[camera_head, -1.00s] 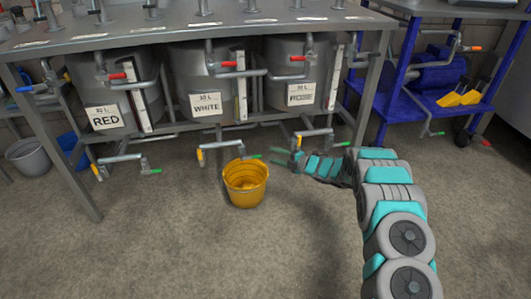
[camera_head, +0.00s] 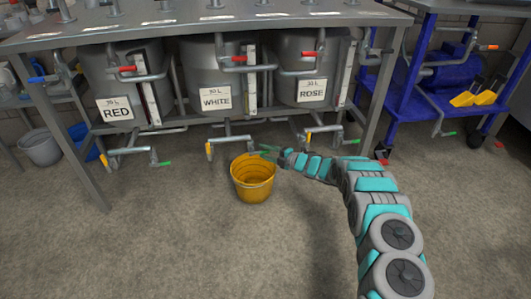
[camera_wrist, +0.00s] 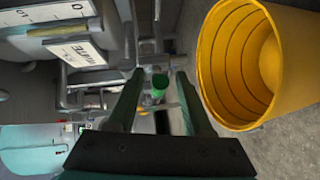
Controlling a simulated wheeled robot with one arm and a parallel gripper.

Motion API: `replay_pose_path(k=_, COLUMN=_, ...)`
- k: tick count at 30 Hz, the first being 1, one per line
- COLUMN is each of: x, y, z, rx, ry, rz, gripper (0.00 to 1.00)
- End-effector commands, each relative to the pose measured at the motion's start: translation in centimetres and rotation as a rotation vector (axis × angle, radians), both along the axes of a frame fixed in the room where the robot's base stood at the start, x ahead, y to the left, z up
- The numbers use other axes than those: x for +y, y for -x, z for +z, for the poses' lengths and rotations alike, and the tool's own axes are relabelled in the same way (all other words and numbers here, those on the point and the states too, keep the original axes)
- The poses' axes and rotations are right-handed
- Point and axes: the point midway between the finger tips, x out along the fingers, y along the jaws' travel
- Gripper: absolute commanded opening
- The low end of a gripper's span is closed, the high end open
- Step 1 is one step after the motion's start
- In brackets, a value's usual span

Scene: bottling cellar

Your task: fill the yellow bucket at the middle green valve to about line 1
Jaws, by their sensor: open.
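The yellow bucket (camera_head: 253,185) stands upright on the floor in front of the white tank's outlet. It also fills the right of the wrist view (camera_wrist: 292,70), with several ring lines inside and no liquid visible. The middle green valve handle (camera_wrist: 160,85) shows between my fingertips in the wrist view, seemingly beyond them. In the head view my gripper (camera_head: 272,153) is just above the bucket's right rim and overlaps the valve, which is hard to make out. My gripper is open and empty; its fingers (camera_wrist: 160,76) stand either side of the green handle, contact not visible.
Tanks marked RED (camera_head: 118,108), WHITE (camera_head: 215,98) and ROSE (camera_head: 312,90) hang under the steel table. Other green handles show at left (camera_head: 164,163) and right (camera_head: 351,142). A blue cart (camera_head: 440,80) stands right. The floor in front is clear.

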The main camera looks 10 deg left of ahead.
Motion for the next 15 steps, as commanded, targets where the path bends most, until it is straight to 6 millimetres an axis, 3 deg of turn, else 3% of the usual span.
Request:
replay_pose_path(k=6, x=0.02, y=0.0, z=0.02, rx=0.0, ry=0.0, rz=0.0, gripper=0.51)
replay_pose_path(k=15, x=0.01, y=0.0, z=0.03, rx=0.0, ry=0.0, rz=0.0, gripper=0.17)
